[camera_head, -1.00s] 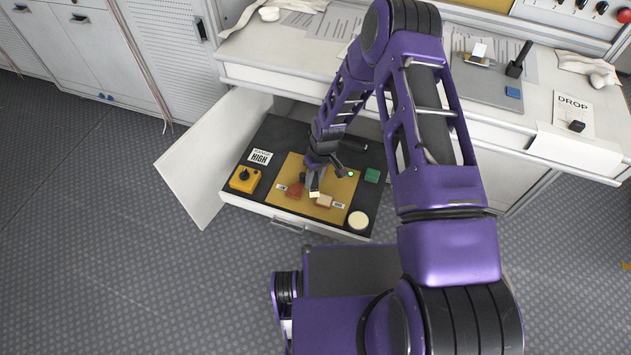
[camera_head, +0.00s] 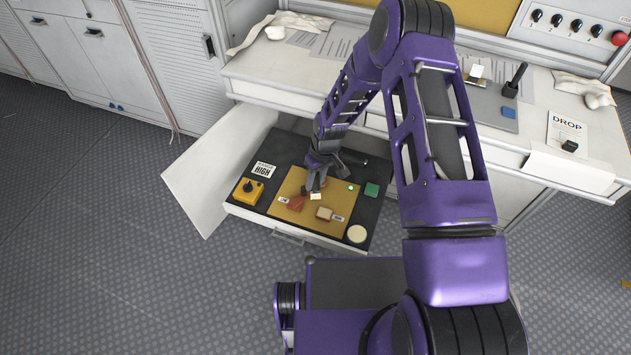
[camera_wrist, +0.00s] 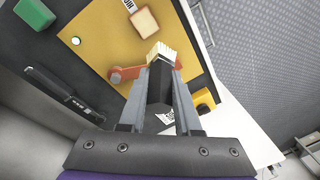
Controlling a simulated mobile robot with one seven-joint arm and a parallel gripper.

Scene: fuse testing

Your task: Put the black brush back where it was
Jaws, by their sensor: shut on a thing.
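My gripper (camera_head: 314,186) is over the open drawer and is shut on the black brush (camera_wrist: 158,88). In the wrist view the brush's dark body sits between the two grey fingers, with its cream bristles (camera_wrist: 160,53) pointing away from the palm. The bristles also show in the head view (camera_head: 316,196), above the yellow board (camera_head: 283,207) in the drawer. A red lever-like part (camera_wrist: 127,74) lies on the board close to the bristles. I cannot tell whether the brush touches anything below it.
The drawer also holds a yellow knob box (camera_head: 248,191), a green block (camera_head: 372,189), a tan block (camera_head: 324,213), a round cream disc (camera_head: 357,233) and a dark bar (camera_wrist: 62,92). Its white door (camera_head: 200,185) stands open left. The DROP sheet (camera_head: 566,128) lies on the bench.

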